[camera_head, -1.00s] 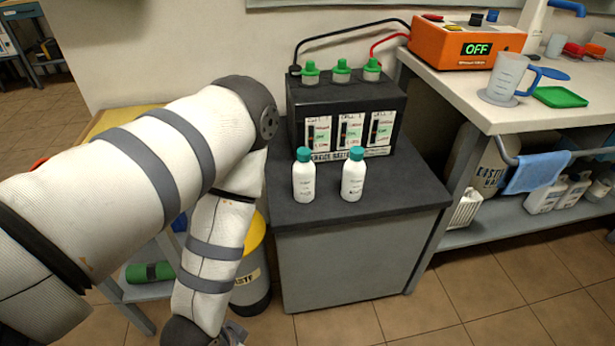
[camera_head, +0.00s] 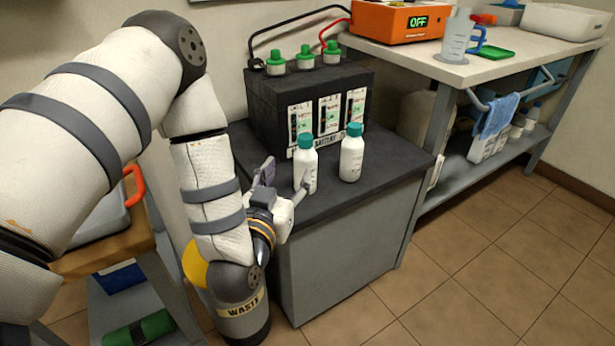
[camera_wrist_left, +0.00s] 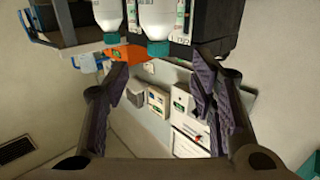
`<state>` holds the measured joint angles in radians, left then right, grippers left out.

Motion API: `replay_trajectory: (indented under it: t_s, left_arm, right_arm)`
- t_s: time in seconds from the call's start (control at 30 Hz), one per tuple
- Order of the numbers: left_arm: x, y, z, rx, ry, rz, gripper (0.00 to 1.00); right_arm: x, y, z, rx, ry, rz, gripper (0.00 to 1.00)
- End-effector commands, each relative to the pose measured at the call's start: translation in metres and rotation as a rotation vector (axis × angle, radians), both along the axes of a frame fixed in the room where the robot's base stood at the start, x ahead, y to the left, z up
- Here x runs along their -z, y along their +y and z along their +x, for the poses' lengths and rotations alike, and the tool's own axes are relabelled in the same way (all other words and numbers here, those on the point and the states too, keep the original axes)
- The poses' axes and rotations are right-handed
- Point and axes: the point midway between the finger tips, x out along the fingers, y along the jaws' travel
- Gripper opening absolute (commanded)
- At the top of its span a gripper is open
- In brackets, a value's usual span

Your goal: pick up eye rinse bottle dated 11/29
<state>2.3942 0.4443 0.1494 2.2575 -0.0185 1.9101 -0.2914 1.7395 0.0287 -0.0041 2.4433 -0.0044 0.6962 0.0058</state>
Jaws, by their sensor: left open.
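Two white bottles with teal caps stand upright on the dark top of a grey cabinet (camera_head: 345,230). The left bottle (camera_head: 306,166) is at the cabinet's front left, and the right bottle (camera_head: 351,155) stands a little apart from it. Their labels are too small to read a date. My left gripper (camera_head: 281,184) is open and empty just left of the left bottle, one finger overlapping its lower part in the picture. In the left wrist view the open fingers (camera_wrist_left: 162,92) show below two white bottles at the top edge; the nearer one is the larger bottle (camera_wrist_left: 156,22). My right gripper is out of view.
A black battery (camera_head: 270,110) with green caps stands behind the bottles. A bench (camera_head: 500,68) at right holds an orange unit (camera_head: 385,22) and a clear jug (camera_head: 456,38). A waste bin (camera_head: 245,318) stands beside the cabinet. The cabinet top right of the bottles is clear.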

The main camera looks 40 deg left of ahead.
Motion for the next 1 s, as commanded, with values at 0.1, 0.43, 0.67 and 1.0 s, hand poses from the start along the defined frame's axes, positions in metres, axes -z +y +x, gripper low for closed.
replay_trajectory:
  t_s: [0.1,0.43,0.67,1.0]
  left_arm:
    - [-0.008,0.005,0.006,-0.014,-0.036,0.009,0.51]
    - [-0.010,0.027,0.064,-0.015,-0.038,0.010,0.51]
    - [-0.013,0.039,0.102,-0.015,-0.037,0.010,0.51]
    - [-0.013,0.044,0.117,-0.013,-0.034,0.009,0.51]
  right_arm:
    - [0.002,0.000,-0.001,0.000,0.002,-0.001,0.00]
    - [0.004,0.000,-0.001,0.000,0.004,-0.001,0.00]
    - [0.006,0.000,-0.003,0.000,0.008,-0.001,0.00]
    - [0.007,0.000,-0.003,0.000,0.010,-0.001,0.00]
